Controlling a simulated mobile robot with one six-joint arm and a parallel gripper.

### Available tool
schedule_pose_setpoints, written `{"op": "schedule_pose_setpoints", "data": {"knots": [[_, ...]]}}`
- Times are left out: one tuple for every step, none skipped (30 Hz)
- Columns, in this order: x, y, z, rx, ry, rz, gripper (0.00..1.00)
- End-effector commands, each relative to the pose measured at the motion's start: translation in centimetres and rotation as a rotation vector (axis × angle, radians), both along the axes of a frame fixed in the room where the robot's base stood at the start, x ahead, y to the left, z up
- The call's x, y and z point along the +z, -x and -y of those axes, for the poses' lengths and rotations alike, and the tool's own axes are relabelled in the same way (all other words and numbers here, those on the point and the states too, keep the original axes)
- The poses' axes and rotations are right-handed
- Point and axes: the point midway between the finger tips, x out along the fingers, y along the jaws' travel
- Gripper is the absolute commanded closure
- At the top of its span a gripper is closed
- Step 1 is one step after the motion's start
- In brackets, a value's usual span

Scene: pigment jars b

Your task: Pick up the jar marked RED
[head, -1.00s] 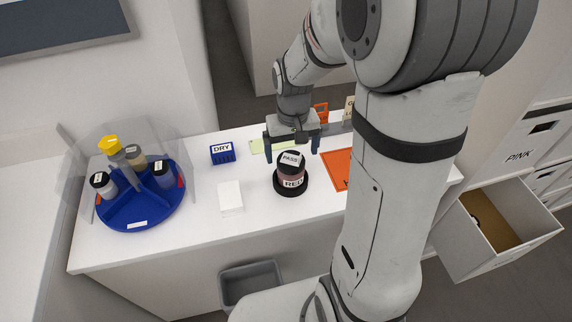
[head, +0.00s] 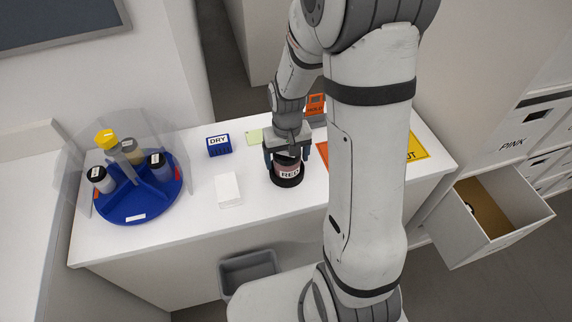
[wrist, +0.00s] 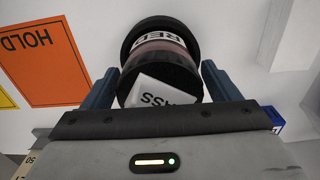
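The jar marked RED (head: 289,173) stands upright on a black round base (head: 287,183) on the white counter. It has a dark reddish body, a white RED label and a black lid. In the wrist view the jar (wrist: 172,58) shows its lid with a white PASS tag (wrist: 165,91). My gripper (head: 287,162) is over the jar from above, with one blue-grey finger on each side of it. In the wrist view the fingers (wrist: 162,70) stand apart at the jar's sides, with narrow gaps; no firm contact shows.
A blue carousel (head: 137,203) with several jars and a clear shield stands at left. A blue DRY box (head: 219,146) and a white block (head: 228,189) lie left of the jar. An orange HOLD mat (wrist: 43,62) and a yellow mat (head: 417,149) lie right. A drawer (head: 490,215) is open.

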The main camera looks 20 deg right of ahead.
Motion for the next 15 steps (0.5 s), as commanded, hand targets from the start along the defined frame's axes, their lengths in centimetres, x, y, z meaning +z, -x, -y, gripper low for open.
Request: {"op": "schedule_pose_setpoints", "data": {"knots": [[0.01,-0.01,-0.01,0.000,0.000,0.000,0.22],[0.02,-0.01,-0.01,0.000,0.000,0.000,0.25],[0.02,-0.01,-0.02,0.000,0.000,0.000,0.28],[0.02,-0.01,-0.02,0.000,0.000,0.000,0.30],[0.02,-0.01,-0.02,0.001,0.000,0.000,0.33],[0.02,-0.01,-0.02,0.001,0.000,0.000,0.36],[0.02,-0.01,-0.03,0.001,0.000,0.000,0.39],[0.03,-0.01,-0.03,0.001,0.000,0.000,0.41],[0.03,-0.01,-0.03,0.001,0.000,0.000,0.44],[0.03,-0.01,-0.03,0.001,0.000,0.000,0.47],[0.03,-0.01,-0.04,0.001,0.000,0.000,0.49],[0.03,-0.01,-0.04,0.001,0.000,0.000,0.52],[0.03,-0.01,-0.04,0.001,0.000,0.000,0.55],[0.03,-0.01,-0.04,0.001,0.000,0.000,0.57],[0.05,-0.03,-0.05,0.001,0.000,0.001,0.59]]}}
